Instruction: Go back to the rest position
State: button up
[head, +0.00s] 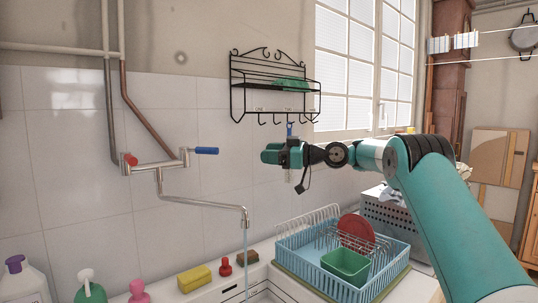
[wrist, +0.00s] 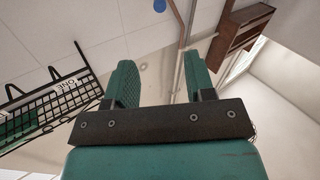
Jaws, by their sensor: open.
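My gripper (head: 270,154) is held out in the air in the head view, in front of the tiled wall and below the black wire rack. In the wrist view my gripper (wrist: 163,80) shows two green fingers set wide apart with nothing between them. My arm reaches in from the right of the head view.
The hooked black rack (head: 275,84) also shows at left in the wrist view (wrist: 50,103). The wall tap (head: 200,203) has a thin blue stream below its spout. A blue dish rack (head: 310,272) holds a red plate (head: 356,232) and green tub (head: 345,265).

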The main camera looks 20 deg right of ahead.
jog(key=shift+a, duration=0.15)
jog(key=s+a+f+m+g+h, duration=0.35)
jog(key=s+a+g+h, duration=0.2)
jog(key=s+a, duration=1.25)
jog(key=s+f+g+h, duration=0.1)
jog(key=s+f, duration=0.3)
jog(key=s, duration=0.5)
jog(key=s+f+m+g+h, duration=0.1)
jog(key=s+f+g+h, duration=0.1)
jog(key=s, duration=0.7)
jog(key=s+f+m+g+h, duration=0.1)
jog(key=s+f+g, duration=0.2)
jog(key=s+f, duration=0.3)
jog(key=s, duration=0.3)
jog(key=shift+s+d, duration=0.25)
jog(key=shift+s, duration=0.15)
